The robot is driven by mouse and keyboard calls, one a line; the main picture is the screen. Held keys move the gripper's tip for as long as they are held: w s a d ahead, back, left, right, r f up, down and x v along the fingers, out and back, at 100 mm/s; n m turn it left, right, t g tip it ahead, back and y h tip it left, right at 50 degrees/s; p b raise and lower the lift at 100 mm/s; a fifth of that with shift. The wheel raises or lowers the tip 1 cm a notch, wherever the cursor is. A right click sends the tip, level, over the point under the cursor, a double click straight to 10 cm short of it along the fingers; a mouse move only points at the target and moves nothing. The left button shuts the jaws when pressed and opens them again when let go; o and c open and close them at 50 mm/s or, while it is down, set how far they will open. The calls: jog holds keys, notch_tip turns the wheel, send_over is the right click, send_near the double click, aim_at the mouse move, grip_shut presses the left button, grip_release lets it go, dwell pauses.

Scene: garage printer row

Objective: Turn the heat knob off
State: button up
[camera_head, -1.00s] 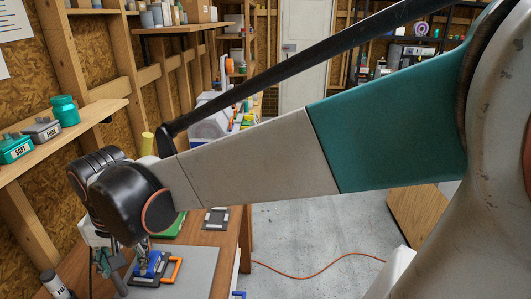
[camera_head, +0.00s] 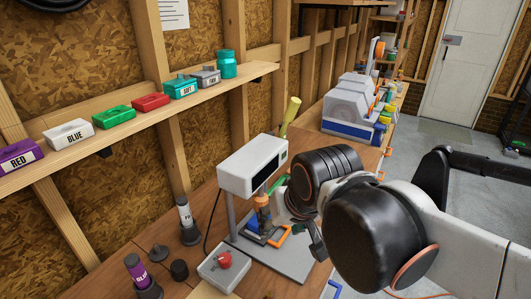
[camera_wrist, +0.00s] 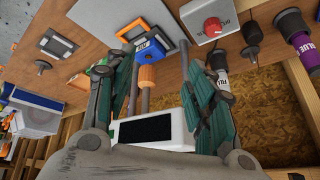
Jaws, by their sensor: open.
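The heat knob (camera_head: 225,260) is a small red dial on a light grey control box (camera_head: 212,275) at the front of the workbench. In the wrist view the red knob (camera_wrist: 213,26) shows at the top, right of centre, with a white pointer line on it. My gripper (camera_wrist: 155,75) is open and empty, its green fingers spread wide, and nothing touches the knob. The knob lies beyond the right finger in the wrist view. In the head view my gripper is right of the knob, beside the white press, and its fingers are mostly hidden.
The white press head (camera_head: 252,168) with a dark display stands over a grey base plate (camera_head: 300,262), close to my gripper. A blue block (camera_head: 262,230) with an orange clamp sits on the plate. Dark-capped bottles (camera_head: 187,222) stand left of the box. Coloured boxes line the shelf (camera_head: 60,160).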

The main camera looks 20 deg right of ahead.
jog(key=w+d+r+n+g+p, duration=0.1)
jog(key=w+r+n+p, duration=0.3)
jog(key=r, duration=0.8)
jog(key=w+n, duration=0.1)
jog(key=w, duration=0.1)
jog(key=shift+w+g+p, duration=0.35)
jog(key=shift+g, duration=0.05)
jog(key=shift+d+f, duration=0.1)
jog(key=s+f+m+t+b, duration=0.1)
jog(key=s+f+b, duration=0.1)
jog(key=s+f, duration=0.2)
jog(key=s+a+f+m+t+b, duration=0.1)
jog(key=s+f+t+b, duration=0.1)
jog(key=f, duration=0.7)
jog(key=s+b, duration=0.1)
jog(key=s, duration=0.1)
jog(key=shift+s+a+f+m+b, duration=0.2)
jog(key=shift+s+a+m+b, duration=0.05)
jog(key=shift+s+m+b, duration=0.15)
